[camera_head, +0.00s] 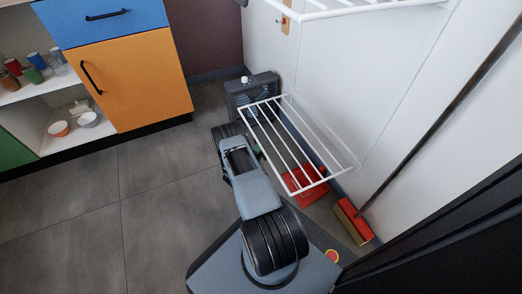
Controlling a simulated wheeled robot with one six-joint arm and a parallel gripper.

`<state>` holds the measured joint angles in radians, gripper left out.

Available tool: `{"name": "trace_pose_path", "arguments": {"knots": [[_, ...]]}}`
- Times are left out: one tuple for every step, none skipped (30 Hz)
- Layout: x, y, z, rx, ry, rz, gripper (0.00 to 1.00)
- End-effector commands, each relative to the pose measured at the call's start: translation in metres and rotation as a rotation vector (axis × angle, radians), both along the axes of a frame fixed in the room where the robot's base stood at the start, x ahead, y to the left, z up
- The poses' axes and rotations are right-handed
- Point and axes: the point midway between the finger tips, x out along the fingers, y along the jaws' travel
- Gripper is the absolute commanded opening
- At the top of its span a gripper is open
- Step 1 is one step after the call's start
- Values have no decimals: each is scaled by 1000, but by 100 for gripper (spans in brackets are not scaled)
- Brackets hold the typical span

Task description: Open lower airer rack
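The lower airer rack (268,139) is a white frame with several parallel bars, standing out from the white wall in the middle of the head view. Its far corner is near the grey box-like object and its near end lies above a red object on the floor. My arm reaches up the picture along the rack's left side. My gripper (226,132) is the dark end of the arm, left of the rack's far left corner. Its fingers are too small and hidden by the arm to show whether they are open; contact with the rack cannot be told.
An upper white rack (335,12) juts from the wall above. A grey box-like object (262,80), a red dustpan-like object (305,181) and a red broom (352,220) stand along the wall. A cabinet with an orange door (125,75) is at left. Grey floor between is clear.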

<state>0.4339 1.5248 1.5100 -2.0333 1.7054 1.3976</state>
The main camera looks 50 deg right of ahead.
Motion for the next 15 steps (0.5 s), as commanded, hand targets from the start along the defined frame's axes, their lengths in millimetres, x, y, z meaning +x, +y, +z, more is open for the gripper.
{"name": "trace_pose_path", "arguments": {"knots": [[0, 0, 0, 0, 0, 0, 35], [0, 0, 0, 0, 0, 0, 32], [0, 0, 0, 0, 0, 0, 28], [0, 0, 0, 0, 0, 0, 25], [0, 0, 0, 0, 0, 0, 22], [0, 0, 0, 0, 0, 0, 18], [0, 0, 0, 0, 0, 0, 15], [0, 0, 0, 0, 0, 0, 12], [0, 1, 0, 0, 0, 1, 9], [0, 1, 0, 0, 0, 1, 6], [0, 1, 0, 0, 0, 1, 3], [0, 1, 0, 0, 0, 1, 0], [0, 1, 0, 0, 0, 1, 0], [0, 1, 0, 0, 0, 1, 0], [0, 1, 0, 0, 0, 1, 0]]}}
